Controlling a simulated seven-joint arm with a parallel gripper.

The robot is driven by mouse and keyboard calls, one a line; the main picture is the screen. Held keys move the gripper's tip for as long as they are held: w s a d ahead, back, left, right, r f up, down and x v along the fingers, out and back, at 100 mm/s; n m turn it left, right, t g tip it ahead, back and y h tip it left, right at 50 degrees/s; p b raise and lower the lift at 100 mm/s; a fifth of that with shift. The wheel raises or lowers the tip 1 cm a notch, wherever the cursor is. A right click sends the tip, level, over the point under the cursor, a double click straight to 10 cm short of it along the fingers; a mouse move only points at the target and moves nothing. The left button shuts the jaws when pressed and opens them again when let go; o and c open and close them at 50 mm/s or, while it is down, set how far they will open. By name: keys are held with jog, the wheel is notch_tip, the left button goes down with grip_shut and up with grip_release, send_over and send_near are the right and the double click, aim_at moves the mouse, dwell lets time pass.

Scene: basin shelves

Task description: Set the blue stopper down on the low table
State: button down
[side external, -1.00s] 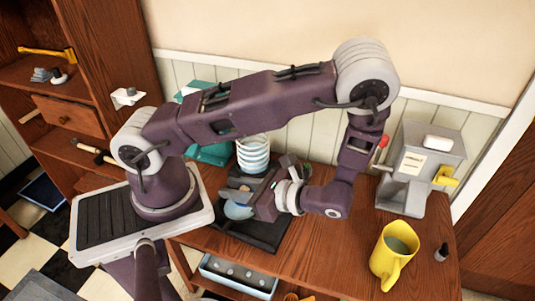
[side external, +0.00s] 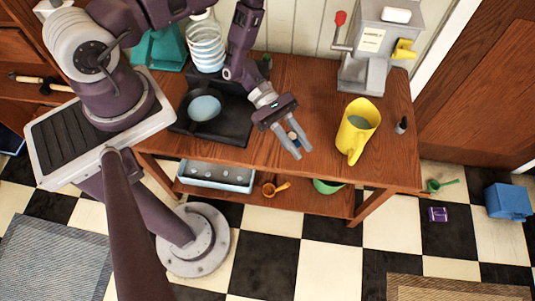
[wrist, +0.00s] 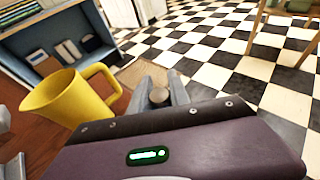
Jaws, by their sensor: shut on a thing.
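My gripper (side external: 301,150) points down and forward over the front edge of the wooden table (side external: 265,150). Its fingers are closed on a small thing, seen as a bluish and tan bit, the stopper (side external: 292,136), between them. In the wrist view the fingers (wrist: 163,90) hold it as a small round grey-brown end, the stopper (wrist: 158,96); its blue is not clear there. It appears held in the air, clear of the tabletop. Another wooden table (wrist: 268,12) stands far off at the top right of the wrist view. I cannot tell which is the low table.
A yellow jug (side external: 358,130) stands right of my gripper, with a small dark bottle (side external: 402,125) beyond. A grey dispenser (side external: 375,45) is behind. Checkered floor is open in front.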

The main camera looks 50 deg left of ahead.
jog(key=shift+w+a+f+n+t+y, duration=0.1)
jog(key=shift+w+a+f+n+t, duration=0.4)
jog(key=shift+f, duration=1.15)
jog(key=shift+w+a+f+n+t+y, duration=0.1)
jog(key=shift+w+a+f+n+t, duration=0.45)
jog(key=shift+f, duration=1.1)
jog(key=shift+w+a+f+n+t+y, duration=0.1)
jog(key=shift+w+a+f+n+t, duration=0.4)
jog(key=shift+f, duration=1.15)
jog(key=shift+f, duration=0.6)
jog(key=c, duration=1.1)
grip_release()
jog(key=shift+c, duration=0.2)
jog(key=shift+a, duration=0.1)
